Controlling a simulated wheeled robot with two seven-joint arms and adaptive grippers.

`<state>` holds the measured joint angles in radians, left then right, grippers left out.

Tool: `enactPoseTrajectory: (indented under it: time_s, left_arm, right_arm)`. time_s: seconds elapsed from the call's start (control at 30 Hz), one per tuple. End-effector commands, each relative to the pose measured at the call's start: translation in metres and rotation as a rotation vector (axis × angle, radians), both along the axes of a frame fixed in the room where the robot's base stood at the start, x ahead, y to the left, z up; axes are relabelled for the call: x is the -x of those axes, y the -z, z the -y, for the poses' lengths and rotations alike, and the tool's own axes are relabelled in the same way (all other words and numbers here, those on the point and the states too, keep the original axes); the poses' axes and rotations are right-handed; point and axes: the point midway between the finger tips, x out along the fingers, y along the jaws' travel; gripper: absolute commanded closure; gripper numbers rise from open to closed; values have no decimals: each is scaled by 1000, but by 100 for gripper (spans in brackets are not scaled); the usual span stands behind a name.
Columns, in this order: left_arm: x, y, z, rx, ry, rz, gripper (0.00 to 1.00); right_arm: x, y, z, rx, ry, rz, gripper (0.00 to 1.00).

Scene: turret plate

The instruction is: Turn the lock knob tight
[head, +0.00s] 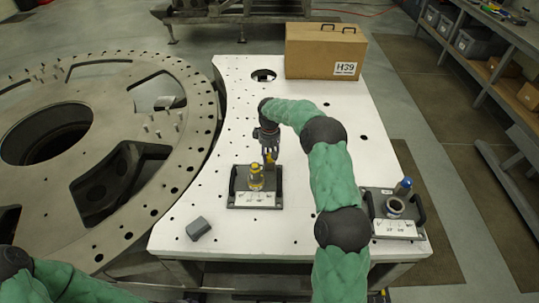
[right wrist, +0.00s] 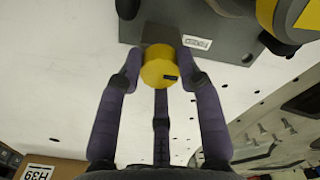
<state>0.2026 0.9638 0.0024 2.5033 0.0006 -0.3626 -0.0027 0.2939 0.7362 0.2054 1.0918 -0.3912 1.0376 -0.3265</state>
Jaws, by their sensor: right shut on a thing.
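The yellow round knob (right wrist: 158,72) sits at the edge of a dark grey fixture plate, with a small dark mark on its face. My right gripper (right wrist: 160,62) has its purple-grey fingers around the knob and is shut on it. In the head view, the right gripper (head: 269,154) points down at the back edge of the left fixture (head: 233,186), and the knob is mostly hidden there. A yellow post (head: 256,177) stands upright on that fixture, with a white scale label in front. My left gripper is out of view; only part of its arm shows at bottom left.
A second fixture (head: 371,207) with a ring and a blue-topped pin stands at the table's right. A grey block (head: 198,228) lies at front left. A cardboard box (head: 325,55) marked H39 stands at the back. The large turret plate (head: 185,88) is left of the white table (head: 330,95).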

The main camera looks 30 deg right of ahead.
Motion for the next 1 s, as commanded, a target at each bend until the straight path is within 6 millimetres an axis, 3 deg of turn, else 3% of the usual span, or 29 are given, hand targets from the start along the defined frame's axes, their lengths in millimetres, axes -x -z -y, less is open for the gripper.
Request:
enactPoseTrajectory:
  time_s: [0.1,0.13,0.2,0.67,1.0]
  left_arm:
    - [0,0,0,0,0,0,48]
    - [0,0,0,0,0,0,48]
    - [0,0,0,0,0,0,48]
    - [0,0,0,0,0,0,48]
    - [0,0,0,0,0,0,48]
  right_arm:
    - [1,2,-1,-2,0,-4,96]
    - [1,2,-1,-2,0,-4,58]
    - [1,2,-1,-2,0,-2,40]
    - [0,-9,0,0,0,1,40]
    - [-1,-71,0,0,1,4,40]
